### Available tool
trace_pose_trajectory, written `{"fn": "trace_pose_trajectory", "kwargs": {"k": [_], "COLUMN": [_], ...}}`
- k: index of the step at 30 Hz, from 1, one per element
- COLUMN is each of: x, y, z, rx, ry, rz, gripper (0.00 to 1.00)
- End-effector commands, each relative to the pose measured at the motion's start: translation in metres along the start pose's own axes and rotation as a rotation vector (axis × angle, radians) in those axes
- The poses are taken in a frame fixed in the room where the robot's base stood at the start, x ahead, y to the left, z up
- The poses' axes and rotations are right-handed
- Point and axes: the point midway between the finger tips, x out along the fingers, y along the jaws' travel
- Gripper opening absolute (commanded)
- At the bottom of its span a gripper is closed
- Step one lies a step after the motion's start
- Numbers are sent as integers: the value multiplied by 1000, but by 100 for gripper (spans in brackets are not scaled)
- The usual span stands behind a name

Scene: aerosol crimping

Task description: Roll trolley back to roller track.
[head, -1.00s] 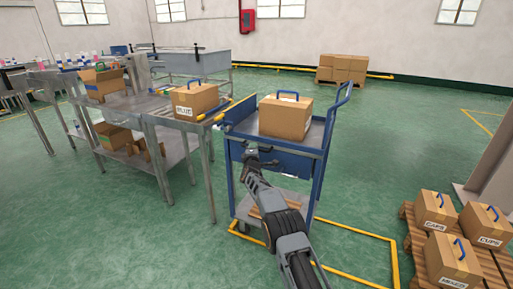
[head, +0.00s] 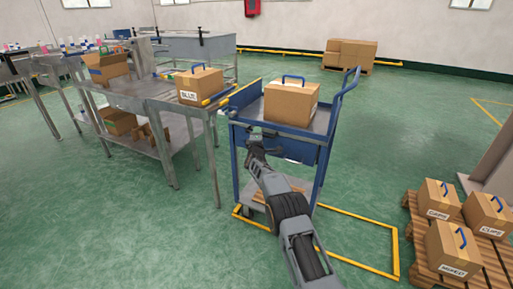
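The blue trolley (head: 238,178) stands right of the steel table, with a cardboard box (head: 291,103) with a blue handle on its top deck. Its raised push handle (head: 347,84) is at the right. My gripper (head: 254,142) is at the trolley's near side, in front of the blue panel below the top deck. Its fingers are small and dark, and I cannot tell whether they are shut or touching the trolley. The roller track (head: 216,97), with yellow edges, lies at the table's right end, close to the trolley's left side. A labelled box (head: 200,86) sits beside it.
Yellow floor lines (head: 360,266) mark a bay under and right of the trolley. A wooden pallet (head: 418,238) with labelled boxes stands at the right. The steel table (head: 150,98) holds an open carton (head: 105,69). Green floor behind the trolley is clear.

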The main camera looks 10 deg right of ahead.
Motion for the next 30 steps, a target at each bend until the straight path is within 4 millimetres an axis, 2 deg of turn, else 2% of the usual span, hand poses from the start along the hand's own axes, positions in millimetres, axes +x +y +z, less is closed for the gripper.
{"fn": "trace_pose_trajectory", "kwargs": {"k": [8, 21, 30], "x": [-24, -90, -124], "y": [3, 2, 1], "z": [0, -1, 0], "rx": [-1, -2, -1], "ry": [3, 4, 3], "rz": [-1, -1, 1], "gripper": [39, 39, 39]}}
